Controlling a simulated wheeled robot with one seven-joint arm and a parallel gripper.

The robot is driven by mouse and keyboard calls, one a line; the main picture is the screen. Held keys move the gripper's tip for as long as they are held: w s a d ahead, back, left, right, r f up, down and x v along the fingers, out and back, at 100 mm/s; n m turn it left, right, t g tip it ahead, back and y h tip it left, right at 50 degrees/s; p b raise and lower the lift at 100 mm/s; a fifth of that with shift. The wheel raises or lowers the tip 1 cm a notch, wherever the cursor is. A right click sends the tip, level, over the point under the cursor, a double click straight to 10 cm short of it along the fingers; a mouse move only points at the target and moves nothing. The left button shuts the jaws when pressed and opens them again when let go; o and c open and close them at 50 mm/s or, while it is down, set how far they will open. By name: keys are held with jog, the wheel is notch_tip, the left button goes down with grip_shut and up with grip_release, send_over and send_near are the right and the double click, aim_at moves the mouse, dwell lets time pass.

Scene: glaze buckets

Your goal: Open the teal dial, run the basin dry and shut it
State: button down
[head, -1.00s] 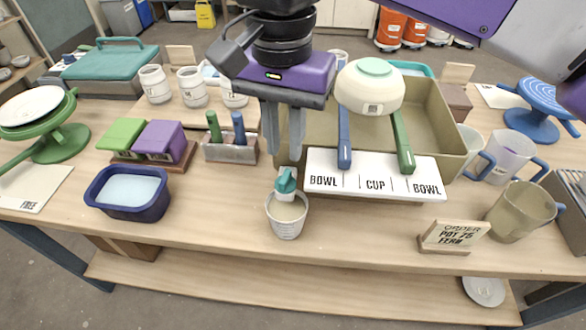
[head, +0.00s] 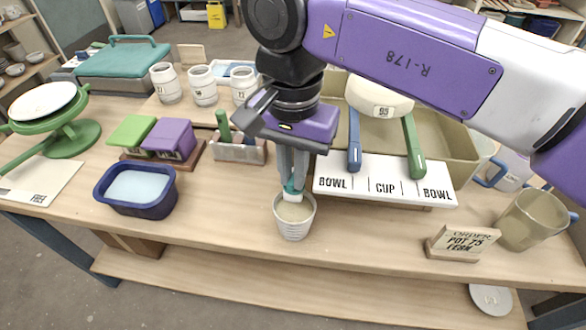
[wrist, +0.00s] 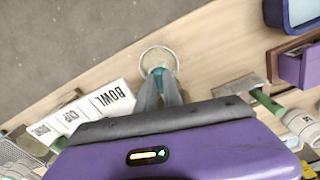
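The teal dial (head: 290,187) sits on a small white spout at the front of the olive basin (head: 462,152), above a pale cup (head: 293,226). My gripper (head: 291,182) points down from above, its two grey fingers drawn in on either side of the dial. The wrist view shows teal (wrist: 158,71) between the fingertips, with the cup rim (wrist: 174,54) just beyond. The fingers hide part of the dial, and its turn angle is unclear. My arm and a cream bowl (head: 378,103) hide much of the basin, so I cannot tell its liquid level.
A caddy (head: 240,151) and a navy tub (head: 137,205) are left. An order sign (head: 463,243) is front right.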

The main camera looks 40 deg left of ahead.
jog(key=shift+m, duration=0.3)
jog(key=m, duration=0.2)
jog(key=shift+r+m, duration=0.1)
jog(key=shift+m, duration=0.3)
jog(key=m, duration=0.4)
jog(key=shift+a+m+p, duration=0.15)
jog(key=shift+m+p, duration=0.15)
jog(key=shift+p, duration=0.1)
jog(key=m, duration=0.3)
jog(key=shift+w+m, duration=0.1)
jog(key=shift+m, duration=2)
jog(key=shift+w, duration=0.1)
jog(key=c, duration=1.8)
grip_release()
jog(key=shift+o, duration=0.2)
